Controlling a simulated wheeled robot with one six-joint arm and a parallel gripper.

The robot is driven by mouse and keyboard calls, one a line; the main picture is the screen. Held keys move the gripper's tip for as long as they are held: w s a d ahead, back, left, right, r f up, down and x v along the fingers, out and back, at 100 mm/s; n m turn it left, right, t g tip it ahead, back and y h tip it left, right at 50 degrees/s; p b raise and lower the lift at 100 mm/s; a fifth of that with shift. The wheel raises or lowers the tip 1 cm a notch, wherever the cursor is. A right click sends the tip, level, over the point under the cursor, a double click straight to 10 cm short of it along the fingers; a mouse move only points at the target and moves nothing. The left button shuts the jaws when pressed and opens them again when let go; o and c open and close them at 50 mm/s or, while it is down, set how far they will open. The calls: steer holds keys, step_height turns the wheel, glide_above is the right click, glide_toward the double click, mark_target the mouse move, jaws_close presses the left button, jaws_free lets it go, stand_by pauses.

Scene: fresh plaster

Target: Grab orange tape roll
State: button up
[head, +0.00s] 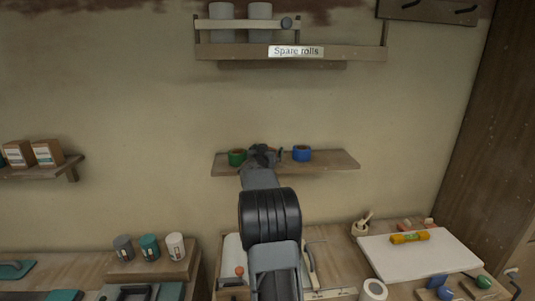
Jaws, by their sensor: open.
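A small wooden wall shelf (335,161) holds a green tape roll (236,157) at its left and a blue tape roll (302,153) right of its middle. My gripper (263,152) is in front of the shelf between these two rolls. It is small and dark in this view, and it is open. Its fingers and wrist cover the part of the shelf behind them. A bit of a brownish roll shows just right of the fingers, mostly hidden; I cannot make out its colour clearly. I cannot tell whether the fingers touch anything.
A rack labelled "Spare rolls" (296,51) hangs above the shelf. A left shelf (66,164) holds boxes. Below, the bench carries several cups, a white board (420,258) with a yellow level (410,237), and a white roll (373,290). The wall between rack and shelf is clear.

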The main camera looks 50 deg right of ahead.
steer(key=shift+w+d, duration=0.15)
steer(key=shift+d, duration=0.1)
steer(key=c, duration=0.9)
steer(key=shift+r, duration=0.1)
